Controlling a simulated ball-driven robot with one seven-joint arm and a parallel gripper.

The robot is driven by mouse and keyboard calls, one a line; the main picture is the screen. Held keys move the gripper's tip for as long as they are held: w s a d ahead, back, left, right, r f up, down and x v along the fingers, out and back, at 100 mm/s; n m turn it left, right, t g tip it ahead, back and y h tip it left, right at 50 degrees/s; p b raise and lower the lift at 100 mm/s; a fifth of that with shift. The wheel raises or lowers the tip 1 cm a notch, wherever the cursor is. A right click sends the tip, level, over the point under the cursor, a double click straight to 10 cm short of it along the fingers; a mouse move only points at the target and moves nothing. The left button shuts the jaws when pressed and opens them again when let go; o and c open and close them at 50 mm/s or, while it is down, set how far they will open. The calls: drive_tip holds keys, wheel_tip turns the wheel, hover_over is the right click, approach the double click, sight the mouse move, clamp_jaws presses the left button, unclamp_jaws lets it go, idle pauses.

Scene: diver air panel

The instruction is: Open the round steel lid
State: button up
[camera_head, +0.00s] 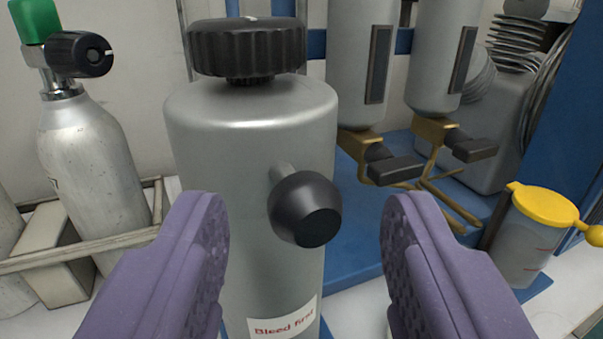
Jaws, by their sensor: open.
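A grey steel cylinder (215,155) stands upright in front of me, with a rounded metal top. A black ribbed knob (247,46) sits on top of it. I cannot tell whether the metal top is a separate lid; no open gap shows. A smaller black knob (305,209) sticks out of its front on a short metal stem. A white label (283,322) low on the front reads "Bleed first". My gripper (306,205) is open and empty. Its purple fingers are on either side of the front knob in the picture, with no visible contact.
A white gas bottle (95,160) with a black valve and green cap stands left, behind a beige rail (75,252). Two grey canisters with brass valves (375,150) hang at right. A yellow-lidded clear cup (530,235) stands at the right on the blue base.

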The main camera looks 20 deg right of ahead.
drive_tip(key=shift+w+d, duration=0.15)
drive_tip(key=shift+w, duration=0.3)
clamp_jaws()
